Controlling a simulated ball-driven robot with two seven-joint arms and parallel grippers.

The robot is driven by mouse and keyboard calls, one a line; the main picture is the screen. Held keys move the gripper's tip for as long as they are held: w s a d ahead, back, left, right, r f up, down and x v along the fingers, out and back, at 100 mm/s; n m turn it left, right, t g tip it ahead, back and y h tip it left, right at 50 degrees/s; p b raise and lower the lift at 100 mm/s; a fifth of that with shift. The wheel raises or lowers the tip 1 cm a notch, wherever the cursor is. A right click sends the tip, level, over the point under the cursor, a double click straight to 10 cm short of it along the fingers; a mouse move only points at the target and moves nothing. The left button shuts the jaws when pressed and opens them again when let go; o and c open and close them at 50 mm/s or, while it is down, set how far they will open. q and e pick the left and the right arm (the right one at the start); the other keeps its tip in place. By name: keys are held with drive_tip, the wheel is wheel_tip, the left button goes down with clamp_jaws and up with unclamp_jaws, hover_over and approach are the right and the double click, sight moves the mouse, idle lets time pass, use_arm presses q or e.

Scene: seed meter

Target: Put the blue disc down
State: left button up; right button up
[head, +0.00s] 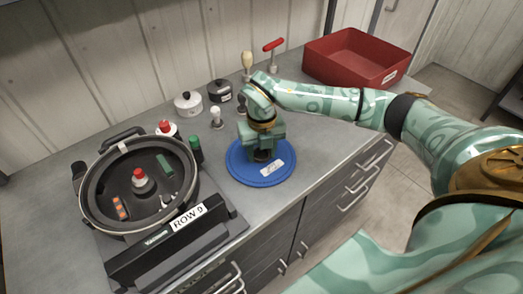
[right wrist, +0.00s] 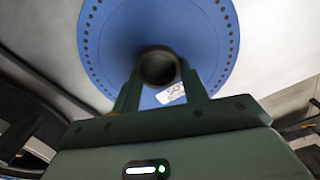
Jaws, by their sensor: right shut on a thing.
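The blue disc (head: 243,173) is flat and round, with a white label, and shows at the front middle of the grey worktop in the head view. My right gripper (head: 263,153) is over its centre, shut on the disc's dark hub. In the right wrist view the blue disc (right wrist: 210,40) has a ring of small holes near its rim, and both fingers of my right gripper (right wrist: 160,85) close on the round dark hub (right wrist: 158,67). I cannot tell whether the disc touches the worktop. My left gripper is not in view.
A round black seed meter housing (head: 92,205) labelled ROW 9 stands left of the disc, with small parts inside. Bottles, knobs and a red-handled tool (head: 273,45) stand behind. A red bin (head: 345,60) is at the back right. The worktop's front edge (head: 330,160) is close to the disc.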

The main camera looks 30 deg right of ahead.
drive_tip(key=o, duration=1)
drive_tip(key=shift+f, duration=0.1)
wheel_tip(320, 180, up, 12)
drive_tip(key=shift+r+p, duration=0.15)
drive_tip(key=shift+p, duration=1)
